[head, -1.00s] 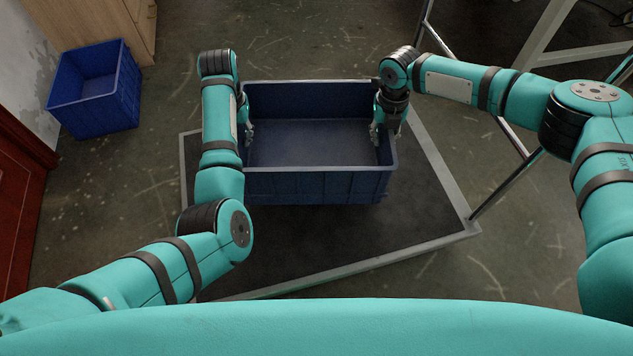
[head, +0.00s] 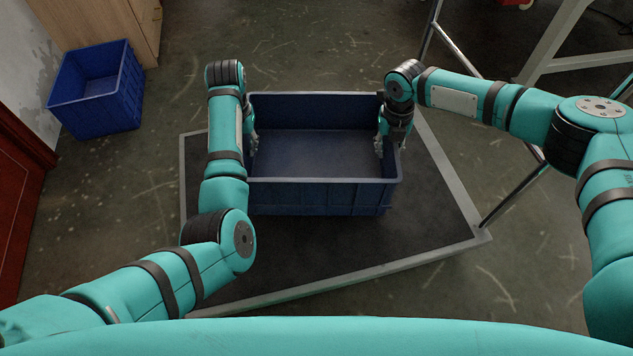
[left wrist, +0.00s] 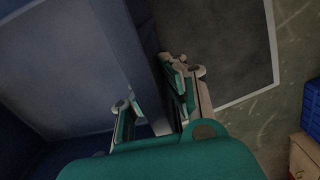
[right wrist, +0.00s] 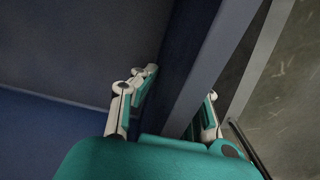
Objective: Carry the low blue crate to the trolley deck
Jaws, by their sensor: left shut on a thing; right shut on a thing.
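The low blue crate (head: 320,196) is empty and level over the trolley deck (head: 437,235), a dark mat in a grey frame. I cannot tell whether its base touches the deck. My left gripper (head: 251,141) is shut on its left wall, which also shows between the fingers in the left wrist view (left wrist: 140,50). My right gripper (head: 380,146) is shut on its right wall, seen between the fingers in the right wrist view (right wrist: 200,70). My left arm hides part of the crate's left side and the deck's left part.
A second, brighter blue crate (head: 97,88) stands on the floor at the left, beside a wooden cabinet (head: 135,28). A red-brown door or panel (head: 20,205) is at the left edge. Metal rails (head: 470,70) rise at the right of the deck. Open floor lies behind the deck.

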